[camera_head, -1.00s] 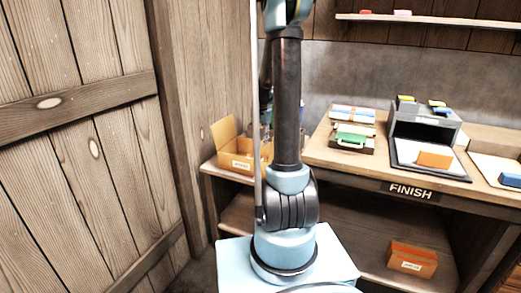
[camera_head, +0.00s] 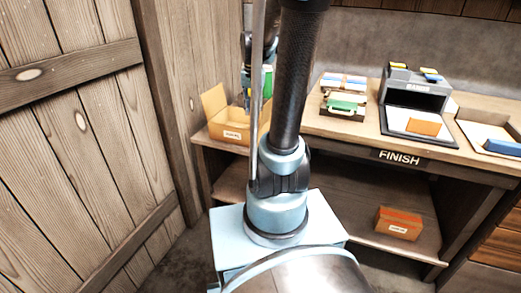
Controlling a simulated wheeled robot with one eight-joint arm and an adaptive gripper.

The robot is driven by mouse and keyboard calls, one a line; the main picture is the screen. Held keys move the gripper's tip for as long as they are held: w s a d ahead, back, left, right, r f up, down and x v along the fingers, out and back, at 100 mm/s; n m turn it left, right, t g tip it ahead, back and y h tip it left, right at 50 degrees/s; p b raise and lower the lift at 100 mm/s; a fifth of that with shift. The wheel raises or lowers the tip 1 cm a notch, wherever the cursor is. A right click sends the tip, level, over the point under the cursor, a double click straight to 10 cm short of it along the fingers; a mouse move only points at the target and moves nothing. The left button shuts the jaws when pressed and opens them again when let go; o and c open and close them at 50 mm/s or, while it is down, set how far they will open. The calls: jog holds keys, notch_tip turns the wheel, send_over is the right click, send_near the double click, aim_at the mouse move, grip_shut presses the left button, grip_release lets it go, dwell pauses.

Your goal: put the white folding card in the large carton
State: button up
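The open orange-brown carton (camera_head: 228,133), with a white label on its front and a raised flap at its left, stands on the left end of the bench. My gripper (camera_head: 247,101) is over this carton, small and partly hidden behind my own arm. I cannot tell whether its fingers are open or shut, or whether they hold anything. A green patch shows beside it, mostly covered by my arm. I cannot make out the white folding card for certain in this view.
A green-handled case (camera_head: 343,105) stands right of the carton. A grey machine (camera_head: 416,88) stands behind a tray with an orange block (camera_head: 424,127). Another tray (camera_head: 484,127) is at far right. A closed orange box (camera_head: 398,223) is on the lower shelf. A wooden wall closes the left.

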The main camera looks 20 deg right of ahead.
jog(key=s+a+f+n, duration=0.1)
jog(key=s+f+n, duration=0.1)
jog(key=s, duration=0.8)
jog(key=s+a+f+n+t, duration=0.1)
jog(key=s+f, duration=0.3)
jog(key=s, duration=0.6)
jog(key=shift+s+f+n, duration=0.25)
jog(key=shift+s+n, duration=0.05)
jog(key=shift+n, duration=0.5)
jog(key=shift+d, duration=0.1)
